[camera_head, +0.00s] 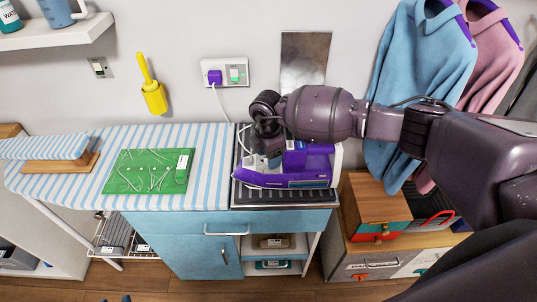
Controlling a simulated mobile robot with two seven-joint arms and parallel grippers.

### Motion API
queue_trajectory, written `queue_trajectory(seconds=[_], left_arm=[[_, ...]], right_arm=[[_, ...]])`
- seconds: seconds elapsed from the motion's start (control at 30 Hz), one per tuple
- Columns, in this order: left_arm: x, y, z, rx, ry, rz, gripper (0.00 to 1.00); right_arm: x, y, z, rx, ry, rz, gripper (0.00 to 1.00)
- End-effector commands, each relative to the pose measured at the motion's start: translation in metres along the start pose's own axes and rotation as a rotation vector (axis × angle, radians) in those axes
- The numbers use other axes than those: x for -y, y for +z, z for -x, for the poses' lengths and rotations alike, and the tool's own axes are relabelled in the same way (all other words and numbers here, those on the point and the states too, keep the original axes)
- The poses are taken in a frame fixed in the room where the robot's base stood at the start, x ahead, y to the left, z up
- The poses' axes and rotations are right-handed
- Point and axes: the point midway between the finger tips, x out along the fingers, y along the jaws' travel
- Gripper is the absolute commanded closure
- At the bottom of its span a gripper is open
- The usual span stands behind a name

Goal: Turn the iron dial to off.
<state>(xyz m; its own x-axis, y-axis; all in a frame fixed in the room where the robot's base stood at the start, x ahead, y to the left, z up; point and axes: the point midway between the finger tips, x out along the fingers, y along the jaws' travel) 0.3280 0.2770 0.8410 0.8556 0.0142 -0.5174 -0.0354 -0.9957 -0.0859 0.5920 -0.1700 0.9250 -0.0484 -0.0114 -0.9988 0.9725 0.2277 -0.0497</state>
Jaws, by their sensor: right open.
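A purple and white iron (290,178) lies on a dark ribbed rest at the right end of the striped ironing surface. My right arm reaches in from the right, and my right gripper (266,147) is over the left part of the iron, pointing down. Its jaws are open; whether they touch the iron is unclear. The wrist and gripper cover part of the iron's top, and I cannot make out the dial. My left gripper is not in view.
A green mat (150,172) with thin white pieces lies on the striped board (90,185). A purple plug sits in the wall socket (225,74), its cord running down. A wooden box (372,205) stands at right beneath hanging shirts (415,75).

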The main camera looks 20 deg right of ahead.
Motion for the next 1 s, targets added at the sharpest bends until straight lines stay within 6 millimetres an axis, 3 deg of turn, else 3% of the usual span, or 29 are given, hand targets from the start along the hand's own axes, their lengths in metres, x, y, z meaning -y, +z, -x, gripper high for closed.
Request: queue_trajectory(seconds=[0.17,0.6,0.8,1.0], left_arm=[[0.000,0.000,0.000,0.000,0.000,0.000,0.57],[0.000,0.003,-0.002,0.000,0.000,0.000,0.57],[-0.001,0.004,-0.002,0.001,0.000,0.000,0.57],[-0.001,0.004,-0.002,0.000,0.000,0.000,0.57]], right_arm=[[-0.001,0.001,0.016,0.000,0.004,0.001,0.44],[-0.001,0.001,0.090,0.000,0.003,-0.001,0.44],[0.000,0.000,0.106,0.000,0.001,0.000,0.44],[0.000,0.000,0.108,0.000,0.001,0.000,0.44]])
